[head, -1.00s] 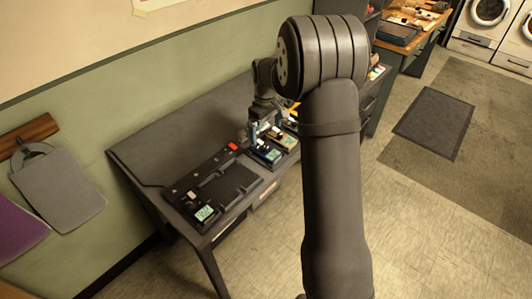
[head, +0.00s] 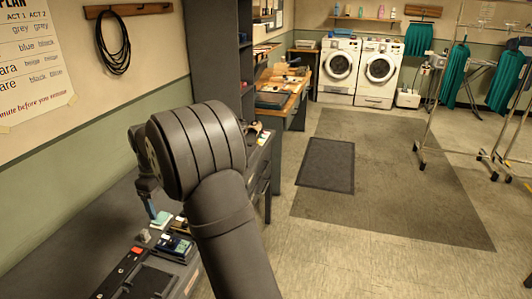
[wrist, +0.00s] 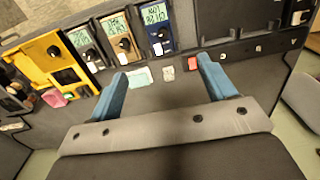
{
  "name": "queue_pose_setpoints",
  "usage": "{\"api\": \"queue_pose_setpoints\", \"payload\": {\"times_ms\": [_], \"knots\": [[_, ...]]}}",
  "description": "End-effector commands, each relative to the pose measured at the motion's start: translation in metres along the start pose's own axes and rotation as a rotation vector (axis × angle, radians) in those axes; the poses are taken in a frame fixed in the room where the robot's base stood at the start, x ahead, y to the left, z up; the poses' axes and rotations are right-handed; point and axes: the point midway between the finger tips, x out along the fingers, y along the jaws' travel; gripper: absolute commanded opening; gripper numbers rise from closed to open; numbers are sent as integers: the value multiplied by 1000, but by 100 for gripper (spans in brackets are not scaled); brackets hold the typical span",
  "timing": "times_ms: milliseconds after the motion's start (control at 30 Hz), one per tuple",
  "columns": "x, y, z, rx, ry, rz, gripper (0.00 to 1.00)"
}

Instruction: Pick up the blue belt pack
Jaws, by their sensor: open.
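The blue belt pack (wrist: 154,30) has a lit display and a dark knob. In the wrist view it is at the right end of a row, beside a tan pack (wrist: 120,38) and a dark pack with a pale display (wrist: 86,45). My gripper (wrist: 162,68) is open, its blue fingers spread. The blue pack lies beyond the fingertips, apart from them and not between them. In the head view the blue pack (head: 176,247) is on the desk, partly beside my arm, and my gripper (head: 150,207) is over the desk, mostly hidden by the arm.
A black tray (wrist: 235,54) lies at right. Small teal, grey and red pieces lie near the fingertips.

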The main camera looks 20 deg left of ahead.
Motion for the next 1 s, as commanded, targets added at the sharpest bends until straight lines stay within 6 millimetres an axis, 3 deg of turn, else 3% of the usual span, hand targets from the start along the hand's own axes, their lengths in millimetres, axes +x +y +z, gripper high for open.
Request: {"api": "queue_pose_setpoints", "payload": {"times_ms": [433,800,1000], "knots": [[15,6,-2,0,-3,-2,76],[94,6,-1,0,-4,-3,76],[121,6,-2,0,-2,-1,76]]}}
